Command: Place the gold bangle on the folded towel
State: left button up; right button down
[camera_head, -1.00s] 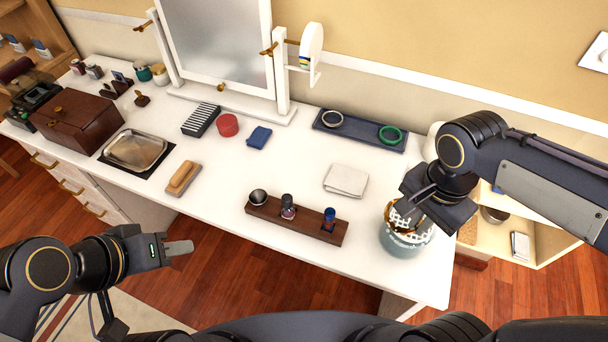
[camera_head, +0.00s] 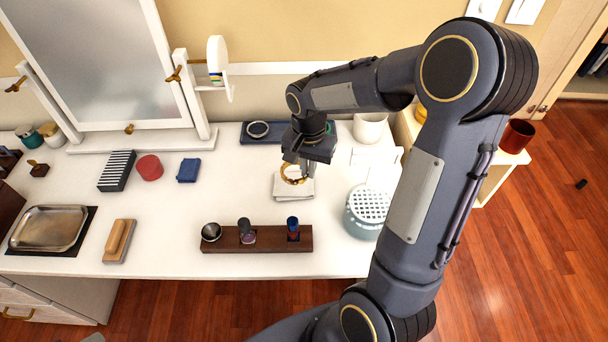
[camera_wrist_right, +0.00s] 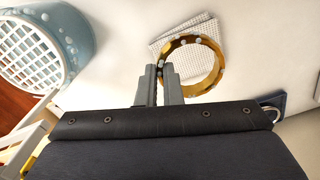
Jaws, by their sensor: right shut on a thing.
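The gold bangle (camera_head: 293,174) is in my right gripper (camera_head: 309,172), whose fingers are shut on one side of its ring. In the right wrist view, the bangle (camera_wrist_right: 203,66) stands out beyond the fingertips (camera_wrist_right: 160,72) and covers part of the folded towel. The folded towel (camera_head: 292,194) is a pale square lying on the white table, and it also shows in the wrist view (camera_wrist_right: 177,39). The bangle is over the towel; I cannot tell whether it touches it. My left gripper is out of the head view.
A pale blue pot with a lattice top (camera_head: 365,212) stands right of the towel. A dark wooden holder (camera_head: 270,240) with small bottles is in front. A dark tray (camera_head: 278,139) with a ring lies behind. A white cup (camera_head: 370,127) stands at the back right.

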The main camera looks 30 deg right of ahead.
aim_at(305, 185)
jog(key=w+f, duration=0.2)
jog(key=shift+d+f, duration=0.3)
jog(key=shift+f, duration=0.1)
jog(key=shift+w+f, duration=0.1)
jog(key=shift+f, duration=1.4)
jog(key=shift+f, duration=0.2)
jog(key=c, duration=2)
grip_release()
jog(key=shift+f+b, duration=0.1)
jog(key=shift+b, duration=0.25)
jog(key=shift+c, duration=0.2)
jog(key=o, duration=0.5)
jog(key=shift+c, duration=0.2)
